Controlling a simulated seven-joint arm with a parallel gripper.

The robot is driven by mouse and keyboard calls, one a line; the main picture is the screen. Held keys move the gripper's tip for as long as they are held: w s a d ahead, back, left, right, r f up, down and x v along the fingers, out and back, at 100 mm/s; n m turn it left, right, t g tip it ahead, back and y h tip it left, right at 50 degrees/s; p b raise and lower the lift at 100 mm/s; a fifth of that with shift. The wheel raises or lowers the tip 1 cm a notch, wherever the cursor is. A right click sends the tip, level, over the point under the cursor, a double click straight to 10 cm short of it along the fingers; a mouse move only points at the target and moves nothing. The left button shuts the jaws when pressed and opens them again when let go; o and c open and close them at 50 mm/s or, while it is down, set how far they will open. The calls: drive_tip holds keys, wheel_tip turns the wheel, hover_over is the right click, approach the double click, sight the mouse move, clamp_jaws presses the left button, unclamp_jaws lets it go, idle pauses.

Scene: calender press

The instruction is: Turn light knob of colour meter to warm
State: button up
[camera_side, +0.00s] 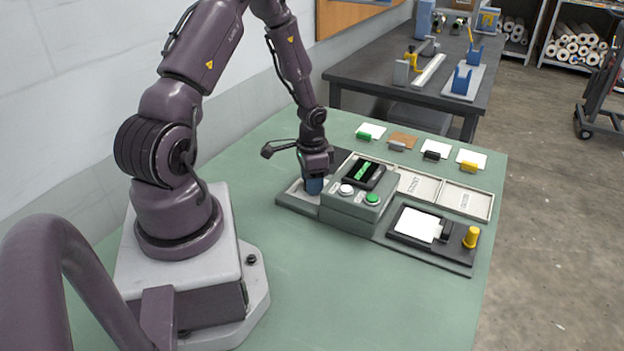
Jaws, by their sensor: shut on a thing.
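The colour meter (350,208) is a grey-green box on the green table, with a dark display (363,176) showing green characters. A white round button or knob (346,190) and a green one (372,199) sit on its top. The blue piece stands over a light plate on a dark base (293,199). The gripper hides its upper part. I cannot tell whether it is the light knob, nor read any knob mark or setting.
Right of the meter are two labelled pale trays (466,200) and a dark board (428,254) with a white card and yellow knob (471,237). Several clipped sample cards (371,131) lie along the back. The front of the green table (370,300) is clear.

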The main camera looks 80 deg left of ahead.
drive_tip(key=o, duration=0.9)
drive_tip(key=shift+o, duration=0.2)
wheel_tip(320, 180, up, 13)
idle(0.4)
drive_tip(key=s+d+r+t, duration=0.2)
drive_tip(key=s+d+r, duration=0.1)
drive_tip(key=d+r, duration=0.7)
drive_tip(key=s+d+r+t, duration=0.3)
drive_tip(key=s+d+r, duration=0.1)
drive_tip(key=d+r, duration=0.6)
drive_tip(key=d, duration=0.3)
drive_tip(key=shift+t, duration=0.3)
